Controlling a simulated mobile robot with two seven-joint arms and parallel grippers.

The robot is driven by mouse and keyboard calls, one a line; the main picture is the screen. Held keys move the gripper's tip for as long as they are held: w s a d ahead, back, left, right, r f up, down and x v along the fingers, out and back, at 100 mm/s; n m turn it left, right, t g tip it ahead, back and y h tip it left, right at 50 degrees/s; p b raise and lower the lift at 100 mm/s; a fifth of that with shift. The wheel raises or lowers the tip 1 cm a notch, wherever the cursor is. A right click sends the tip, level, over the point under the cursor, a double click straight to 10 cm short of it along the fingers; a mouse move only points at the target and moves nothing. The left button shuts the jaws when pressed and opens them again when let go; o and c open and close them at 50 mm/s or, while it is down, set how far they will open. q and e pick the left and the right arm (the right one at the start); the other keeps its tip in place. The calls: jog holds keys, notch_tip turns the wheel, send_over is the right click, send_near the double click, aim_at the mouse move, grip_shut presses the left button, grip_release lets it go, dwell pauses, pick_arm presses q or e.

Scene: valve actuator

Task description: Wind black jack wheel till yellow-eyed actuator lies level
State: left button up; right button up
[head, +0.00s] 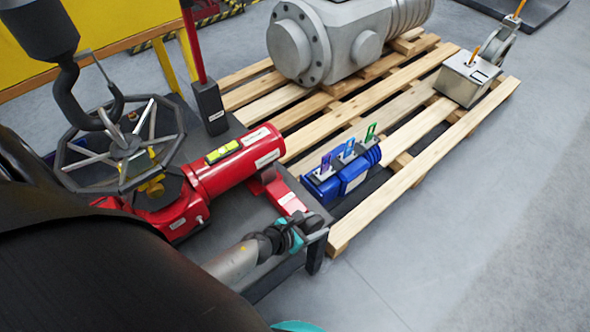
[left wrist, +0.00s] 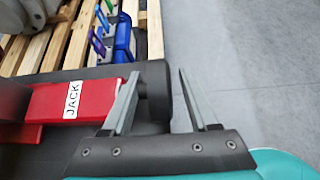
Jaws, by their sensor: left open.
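The red actuator (head: 235,165) lies across a dark bench, with a yellow level vial (head: 223,152) on top. I cannot tell from here whether it is level. Under its right end is the red jack (head: 287,197), labelled JACK in the left wrist view (left wrist: 72,100). The black jack wheel (left wrist: 156,88) is at the jack's right end, seen edge-on. My left gripper (left wrist: 158,95) is open, with the wheel showing between its fingers; contact is not clear. In the head view the left gripper (head: 295,232) is beside the jack, its fingertips mostly hidden. My right gripper is not seen.
A grey octagonal handwheel (head: 122,145) and a dark hook (head: 92,110) are at the left. A blue unit with coloured tags (head: 345,175) and a grey valve body (head: 330,40) sit on a wooden pallet (head: 400,190). Open grey floor is at the right.

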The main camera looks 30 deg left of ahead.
pick_arm(q)
jog(key=p+v, duration=0.4)
jog(key=v, duration=1.1)
jog(key=shift+a, duration=0.15)
